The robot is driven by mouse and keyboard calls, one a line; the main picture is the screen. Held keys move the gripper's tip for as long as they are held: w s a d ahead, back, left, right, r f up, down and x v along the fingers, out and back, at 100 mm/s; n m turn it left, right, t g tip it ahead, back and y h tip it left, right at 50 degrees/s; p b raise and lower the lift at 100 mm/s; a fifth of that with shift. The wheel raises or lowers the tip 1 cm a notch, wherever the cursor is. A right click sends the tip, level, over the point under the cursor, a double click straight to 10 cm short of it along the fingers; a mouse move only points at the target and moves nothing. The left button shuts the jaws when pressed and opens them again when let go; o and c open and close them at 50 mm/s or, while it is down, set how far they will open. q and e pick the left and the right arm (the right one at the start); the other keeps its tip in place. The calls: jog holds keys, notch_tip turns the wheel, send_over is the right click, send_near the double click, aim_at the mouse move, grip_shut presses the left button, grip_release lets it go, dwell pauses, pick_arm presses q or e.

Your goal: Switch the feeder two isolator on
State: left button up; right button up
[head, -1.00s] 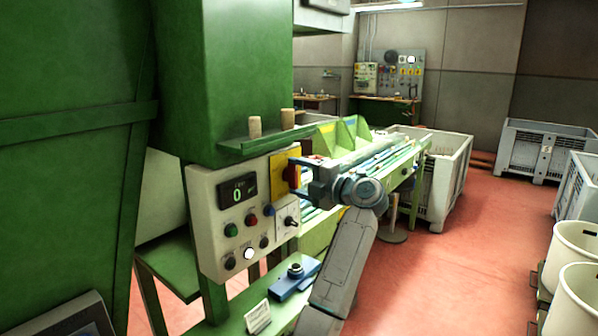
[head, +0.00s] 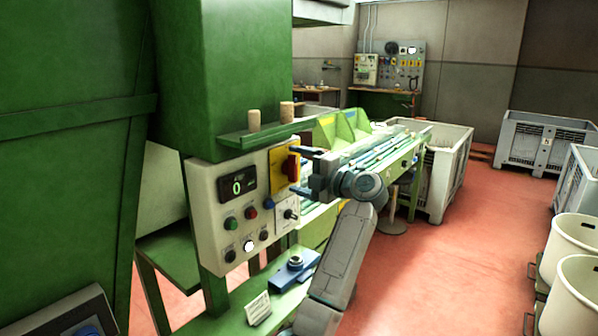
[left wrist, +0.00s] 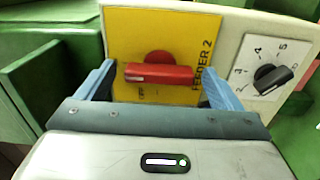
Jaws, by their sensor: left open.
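The feeder two isolator is a red rotary handle on a yellow plate (head: 281,164) at the right of the grey control panel. In the left wrist view the red handle (left wrist: 158,74) lies level across the picture, at right angles to the lettering "FEEDER 2" on the yellow plate (left wrist: 130,30). Small lettering below the handle is too faint to read surely. My left gripper (head: 300,170) is open, one finger above and one below the handle in the head view. In the left wrist view its fingers (left wrist: 157,80) flank the handle's ends, with no clear grip. My right gripper is not in view.
A black selector knob (left wrist: 270,78) on a numbered white dial sits close beside the yellow plate. The panel (head: 208,190) also carries a display and several buttons. A blue fixture (head: 294,271) lies below.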

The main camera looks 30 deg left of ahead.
pick_arm(q)
jog(key=shift+d+f, duration=0.1)
jog(key=shift+d, duration=0.2)
jog(key=d+b, duration=0.4)
jog(key=d, duration=0.6)
jog(key=shift+s, duration=0.4)
